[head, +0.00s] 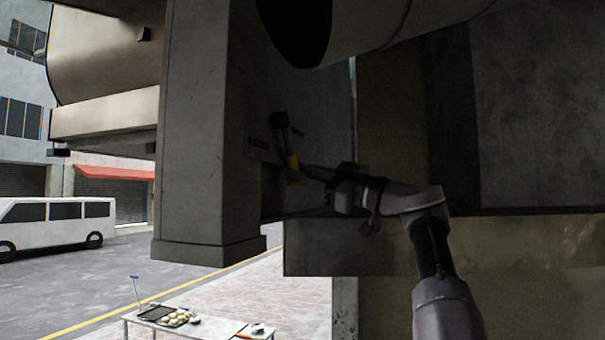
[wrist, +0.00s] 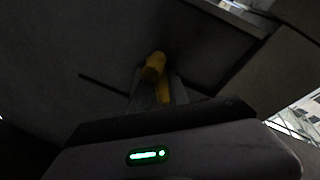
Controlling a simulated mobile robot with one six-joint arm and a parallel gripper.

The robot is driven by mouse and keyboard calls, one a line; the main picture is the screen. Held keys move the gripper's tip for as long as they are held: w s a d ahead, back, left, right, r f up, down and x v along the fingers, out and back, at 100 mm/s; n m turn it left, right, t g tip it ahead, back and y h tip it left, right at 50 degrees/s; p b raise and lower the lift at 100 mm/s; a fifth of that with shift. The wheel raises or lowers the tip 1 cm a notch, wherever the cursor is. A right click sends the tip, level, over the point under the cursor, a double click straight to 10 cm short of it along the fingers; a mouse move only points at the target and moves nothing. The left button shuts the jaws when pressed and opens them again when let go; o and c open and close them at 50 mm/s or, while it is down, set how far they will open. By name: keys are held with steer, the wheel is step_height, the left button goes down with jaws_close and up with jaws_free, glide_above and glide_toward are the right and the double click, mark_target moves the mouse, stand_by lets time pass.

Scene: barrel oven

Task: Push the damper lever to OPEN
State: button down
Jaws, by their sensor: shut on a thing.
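The damper lever (head: 292,162) is a short bar with a yellow part, on the dark side wall of the oven body. A dark knob-like piece (head: 280,119) shows above it. My gripper (head: 298,175) reaches in from the right and is shut on the lever's yellow part. In the wrist view the yellow lever (wrist: 155,63) stands up between the fingers of my gripper (wrist: 158,95). A faint label (head: 258,142) is left of the lever; its words are too small to read. A dark slot (wrist: 98,85) runs along the plate beside the lever.
A large grey post (head: 195,130) stands just left of the lever. A dark round drum (head: 365,25) hangs above. A low white table (head: 200,328) with a tray of pale rounds (head: 165,315) is below left. A white van (head: 55,225) is on the street.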

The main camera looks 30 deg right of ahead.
steer(key=shift+r, duration=0.15)
steer(key=c, duration=1.3)
jaws_free()
steer(key=shift+o, duration=0.2)
steer(key=b+v, duration=0.5)
steer(key=v, duration=1.2)
steer(key=shift+s+b, duration=0.25)
steer(key=shift+b, duration=0.05)
steer(key=shift+w, duration=0.1)
